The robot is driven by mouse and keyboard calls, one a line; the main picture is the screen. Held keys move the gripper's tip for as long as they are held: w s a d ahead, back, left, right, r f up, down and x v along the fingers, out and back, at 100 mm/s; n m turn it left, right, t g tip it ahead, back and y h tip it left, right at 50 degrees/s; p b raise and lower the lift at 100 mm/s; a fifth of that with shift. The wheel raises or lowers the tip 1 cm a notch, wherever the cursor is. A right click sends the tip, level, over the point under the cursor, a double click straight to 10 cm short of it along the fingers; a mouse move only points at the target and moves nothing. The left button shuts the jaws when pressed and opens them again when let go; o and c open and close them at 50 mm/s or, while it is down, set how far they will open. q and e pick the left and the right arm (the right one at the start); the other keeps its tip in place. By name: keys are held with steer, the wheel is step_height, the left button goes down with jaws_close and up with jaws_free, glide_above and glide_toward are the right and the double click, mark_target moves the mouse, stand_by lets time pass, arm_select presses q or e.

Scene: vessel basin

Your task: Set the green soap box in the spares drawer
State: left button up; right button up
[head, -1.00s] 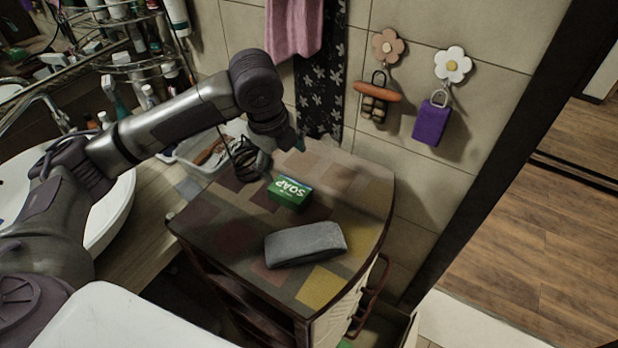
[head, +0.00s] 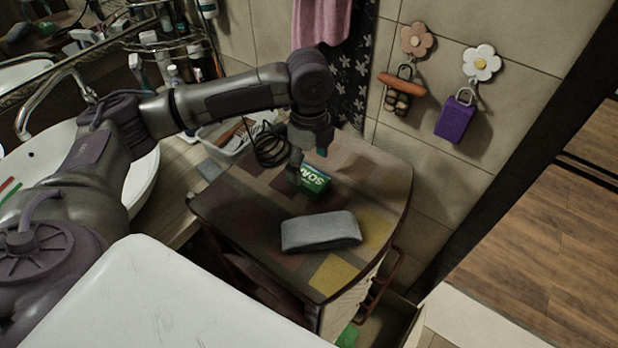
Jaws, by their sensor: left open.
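The green soap box (head: 316,180) lies on the patchwork top of the small cabinet (head: 232,198), label up. My left gripper (head: 309,160) points down at the box. Its fingers are open, one in front of the box and hiding its left part, the other at its far side. I cannot tell whether they touch it. An open drawer (head: 408,312) shows low at the cabinet's right side, partly cut off by the picture's bottom edge. I cannot tell for sure that it is the spares drawer. My right gripper is out of view.
A grey case (head: 320,232) lies on the cabinet top in front of the soap box. A green item (head: 347,336) shows low in the drawer. A white basket (head: 235,140) stands behind left. A purple padlock-shaped item (head: 456,118) hangs on the tiled wall.

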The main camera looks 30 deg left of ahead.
mark_target(309, 176)
arm_select(q)
steer(key=shift+s+f+p, duration=0.1)
steer(key=shift+f+p, duration=0.4)
steer(key=shift+f, duration=1.8)
steer(key=c, duration=1.4)
steer(key=shift+r, duration=0.1)
